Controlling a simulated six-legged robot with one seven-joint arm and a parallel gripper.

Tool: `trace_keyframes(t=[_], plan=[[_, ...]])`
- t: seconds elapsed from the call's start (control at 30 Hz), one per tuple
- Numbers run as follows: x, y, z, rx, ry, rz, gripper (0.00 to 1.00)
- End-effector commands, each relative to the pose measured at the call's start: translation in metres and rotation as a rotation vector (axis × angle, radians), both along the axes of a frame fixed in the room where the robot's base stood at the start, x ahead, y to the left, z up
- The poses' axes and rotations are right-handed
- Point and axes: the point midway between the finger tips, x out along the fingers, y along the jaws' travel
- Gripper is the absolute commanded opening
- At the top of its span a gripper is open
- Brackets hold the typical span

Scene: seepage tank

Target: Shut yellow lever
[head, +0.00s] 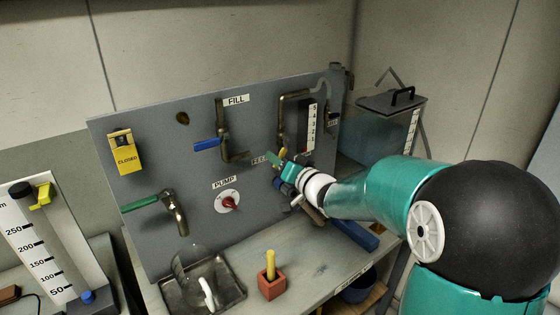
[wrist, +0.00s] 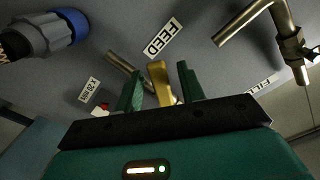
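The yellow lever (wrist: 161,83) stands between the two green fingers of my gripper (wrist: 160,87) in the wrist view, near the FEED label (wrist: 164,39). Gaps show on both sides of the lever, so the fingers are open around it and do not appear to touch it. In the head view, my gripper (head: 279,166) is at the right part of the grey panel (head: 160,240), beside the FEED label. Only a small yellow bit of the lever (head: 283,153) shows there; the rest is hidden by my gripper.
A blue-handled valve (head: 207,145) under the FILL label and a red pump knob (head: 230,202) are left of my gripper. A green-handled tap (head: 175,210) is further left. A red block with a yellow peg (head: 271,285) stands on the bench below. A clear tank (head: 375,140) is right.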

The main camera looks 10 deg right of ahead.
Motion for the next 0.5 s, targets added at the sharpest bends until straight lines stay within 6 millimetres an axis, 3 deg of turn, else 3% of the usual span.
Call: trace_keyframes(t=[0.2, 0.4, 0.5], plan=[[0.0001, 0.0003, 0.0003, 0.000, 0.000, 0.000, 0.37], [0.0000, 0.0001, 0.0004, 0.001, -0.001, 0.000, 0.00], [0.0000, 0.0001, 0.0004, 0.001, -0.001, 0.000, 0.00]])
